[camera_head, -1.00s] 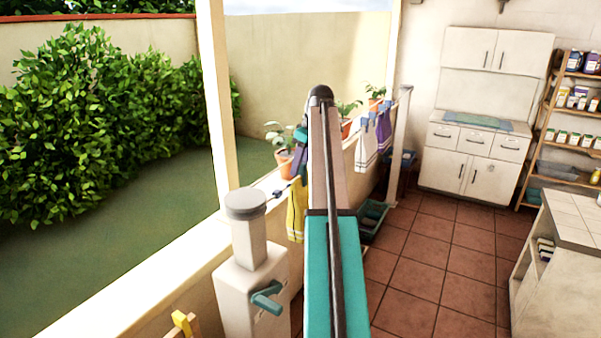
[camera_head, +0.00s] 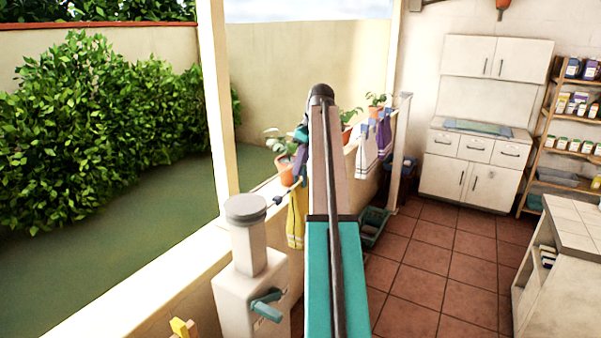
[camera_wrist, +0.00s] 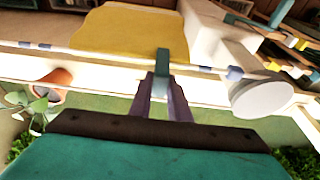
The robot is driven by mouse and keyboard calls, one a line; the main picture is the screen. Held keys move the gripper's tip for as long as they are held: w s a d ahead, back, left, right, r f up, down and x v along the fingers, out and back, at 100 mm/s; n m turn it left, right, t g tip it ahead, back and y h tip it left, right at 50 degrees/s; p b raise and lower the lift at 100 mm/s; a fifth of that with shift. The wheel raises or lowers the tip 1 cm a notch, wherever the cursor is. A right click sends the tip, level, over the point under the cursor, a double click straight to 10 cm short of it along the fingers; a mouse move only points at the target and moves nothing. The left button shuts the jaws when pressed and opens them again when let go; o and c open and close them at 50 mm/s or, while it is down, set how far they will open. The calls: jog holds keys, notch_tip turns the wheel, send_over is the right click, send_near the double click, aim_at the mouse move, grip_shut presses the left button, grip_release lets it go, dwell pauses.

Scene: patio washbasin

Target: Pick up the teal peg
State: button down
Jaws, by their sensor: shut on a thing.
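The teal peg (camera_wrist: 163,65) stands upright between the tips of my gripper (camera_wrist: 163,88), whose purple fingers are shut on it, in the wrist view. The peg overlaps the lower picture edge of a yellow cloth (camera_wrist: 115,30) and crosses the clothesline. I cannot tell whether it still grips the line or cloth. In the head view my gripper (camera_head: 301,172) is just above the yellow cloth (camera_head: 297,218); the arm partly covers that area and the peg is too small to make out.
A white post (camera_head: 249,250) with a grey cap and teal lever stands near the line. Blue pegs (camera_wrist: 205,68) sit along the line. Potted plants (camera_head: 286,172) stand on the ledge, with hanging towels (camera_head: 367,145) farther off. The tiled floor (camera_head: 440,260) at right is clear.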

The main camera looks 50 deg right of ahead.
notch_tip(320, 180, up, 8)
jog(key=b, duration=0.2)
jog(key=shift+f+b, duration=0.25)
jog(key=shift+b, duration=0.05)
jog(key=shift+r, duration=0.3)
dwell(1.1)
